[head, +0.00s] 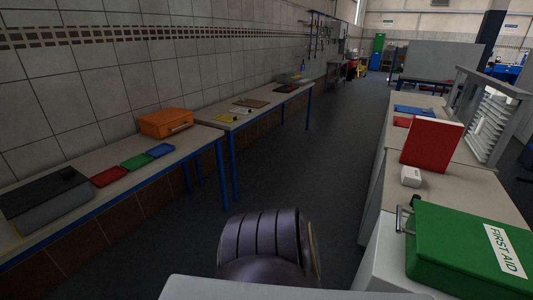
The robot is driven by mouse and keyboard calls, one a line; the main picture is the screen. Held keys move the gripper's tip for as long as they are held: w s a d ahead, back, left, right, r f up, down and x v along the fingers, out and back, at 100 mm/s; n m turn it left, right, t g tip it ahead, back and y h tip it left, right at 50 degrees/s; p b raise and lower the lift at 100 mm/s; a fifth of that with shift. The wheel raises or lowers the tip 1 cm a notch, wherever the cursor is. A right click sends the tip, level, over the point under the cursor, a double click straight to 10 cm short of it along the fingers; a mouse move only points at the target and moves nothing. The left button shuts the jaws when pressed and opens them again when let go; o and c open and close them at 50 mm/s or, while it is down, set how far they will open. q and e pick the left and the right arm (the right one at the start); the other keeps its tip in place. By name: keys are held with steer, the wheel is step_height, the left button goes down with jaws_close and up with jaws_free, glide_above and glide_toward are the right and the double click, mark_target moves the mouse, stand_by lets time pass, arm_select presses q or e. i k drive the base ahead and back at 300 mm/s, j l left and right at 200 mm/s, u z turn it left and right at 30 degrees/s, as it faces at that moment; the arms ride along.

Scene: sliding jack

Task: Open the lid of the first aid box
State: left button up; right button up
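The green first aid box (455,245) sits on the grey worktop at the lower right of the head view. Its lid looks shut. A white label reading FIRST AID (505,252) is on its top. The right end of the box is cut off by the picture edge.
An orange case (166,122) and coloured flat items lie on the left benches. The dark floor aisle (310,160) between is clear.

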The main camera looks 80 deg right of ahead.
mark_target(496, 252)
steer(key=z, duration=1.1)
steer(key=i+z, duration=0.1)
steer(key=z, duration=1.5)
steer(key=j+z, duration=0.1)
steer(key=z, duration=0.45)
steer(key=j+z, duration=0.1)
steer(key=z, duration=0.95)
steer(key=i+j, duration=0.05)
